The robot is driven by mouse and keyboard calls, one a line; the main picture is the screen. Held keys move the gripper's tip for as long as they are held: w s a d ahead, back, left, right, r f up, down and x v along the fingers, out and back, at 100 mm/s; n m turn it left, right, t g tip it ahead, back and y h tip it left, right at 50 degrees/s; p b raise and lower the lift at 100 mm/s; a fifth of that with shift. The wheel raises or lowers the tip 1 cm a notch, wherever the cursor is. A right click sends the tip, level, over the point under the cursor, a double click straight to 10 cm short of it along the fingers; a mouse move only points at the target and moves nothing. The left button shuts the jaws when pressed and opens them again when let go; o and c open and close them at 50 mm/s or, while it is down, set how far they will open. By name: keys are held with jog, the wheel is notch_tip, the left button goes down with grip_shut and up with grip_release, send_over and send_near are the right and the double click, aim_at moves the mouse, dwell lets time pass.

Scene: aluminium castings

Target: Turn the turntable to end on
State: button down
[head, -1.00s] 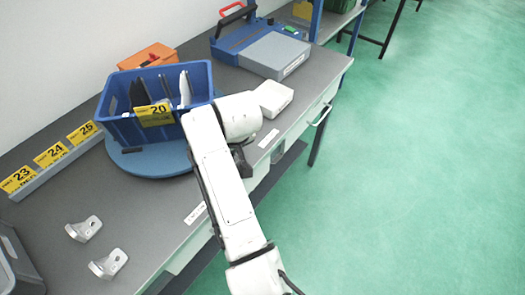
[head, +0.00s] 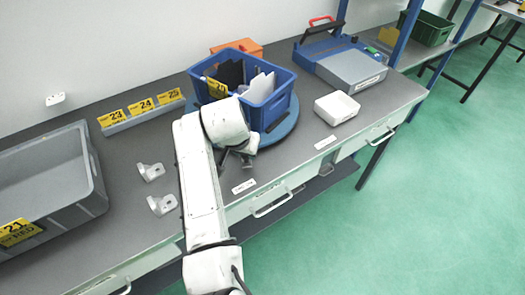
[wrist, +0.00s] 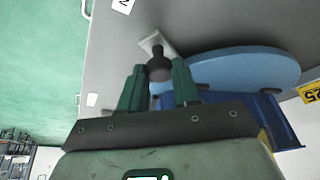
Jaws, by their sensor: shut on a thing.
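The turntable is a blue disc (head: 284,132) on the grey bench, partly hidden by the blue crate (head: 268,112) standing on it and by my arm. The knob sits on a pale bracket (wrist: 156,43) at the disc's edge.
A white box (head: 337,108) stands right of the turntable. Two metal castings (head: 156,190) lie left of my arm, near a grey bin (head: 75,185). A rail with yellow labels (head: 142,112) and an orange case (head: 237,48) are behind. A blue-grey case (head: 345,60) stands far right.

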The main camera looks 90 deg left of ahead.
jog(key=s+m, duration=0.1)
jog(key=s, duration=0.2)
jog(key=s+m+t, duration=0.1)
jog(key=s, duration=0.2)
jog(key=shift+s+m+b, duration=0.15)
jog(key=shift+m+b, duration=0.15)
jog(key=shift+b, duration=0.05)
jog(key=shift+s+a+r+m, duration=0.15)
jog(key=shift+s+m, duration=0.45)
jog(key=shift+s, duration=0.6)
jog(key=shift+s, duration=0.1)
jog(key=c, duration=0.8)
grip_release()
jog(key=shift+s+a, duration=0.1)
jog(key=shift+h, duration=0.3)
jog(key=b+v, duration=0.1)
jog(key=v, duration=0.9)
jog(key=shift+s+d+r, duration=0.15)
jog(key=shift+d+r, duration=0.05)
jog(key=shift+r, duration=0.05)
